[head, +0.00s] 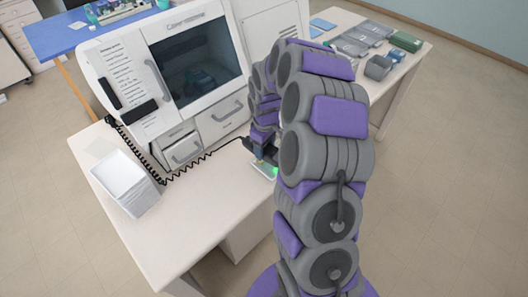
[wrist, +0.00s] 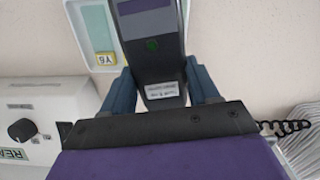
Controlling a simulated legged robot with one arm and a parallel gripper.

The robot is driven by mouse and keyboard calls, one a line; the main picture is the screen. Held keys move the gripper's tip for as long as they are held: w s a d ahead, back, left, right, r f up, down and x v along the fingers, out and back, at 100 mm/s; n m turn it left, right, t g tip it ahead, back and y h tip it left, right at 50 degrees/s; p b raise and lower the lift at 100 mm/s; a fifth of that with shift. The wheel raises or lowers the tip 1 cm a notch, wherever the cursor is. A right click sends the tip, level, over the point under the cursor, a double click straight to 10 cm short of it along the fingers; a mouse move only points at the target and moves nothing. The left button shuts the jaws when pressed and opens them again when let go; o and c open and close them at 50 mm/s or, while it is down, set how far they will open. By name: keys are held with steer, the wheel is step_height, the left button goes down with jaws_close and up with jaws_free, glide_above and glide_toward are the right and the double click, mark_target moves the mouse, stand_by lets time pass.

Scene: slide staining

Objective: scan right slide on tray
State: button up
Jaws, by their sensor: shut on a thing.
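My gripper (wrist: 160,88) is shut on a dark handheld scanner (wrist: 152,50), with a blue finger on each side of it. In the head view my gripper (head: 262,157) is just above the small tray (head: 260,170), where a green glow shows. My arm partly hides both.
A large white machine (head: 187,65) with a dark window stands behind the tray. A black coiled cord (head: 205,155) runs from its left side towards my gripper. A white open box (head: 123,182) stands on the left of the table (head: 180,235). The table front is clear.

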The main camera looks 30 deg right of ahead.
steer(key=w+d+p, duration=0.3)
steer(key=w+d, duration=0.2)
steer(key=w, duration=0.4)
steer(key=shift+w+d+r, duration=0.25)
steer(key=shift+r, duration=0.2)
steer(key=shift+r, duration=0.1)
step_height(320, 180, up, 3)
steer(key=shift+f+p, duration=0.1)
steer(key=shift+p, duration=0.35)
steer(key=shift+a, duration=0.1)
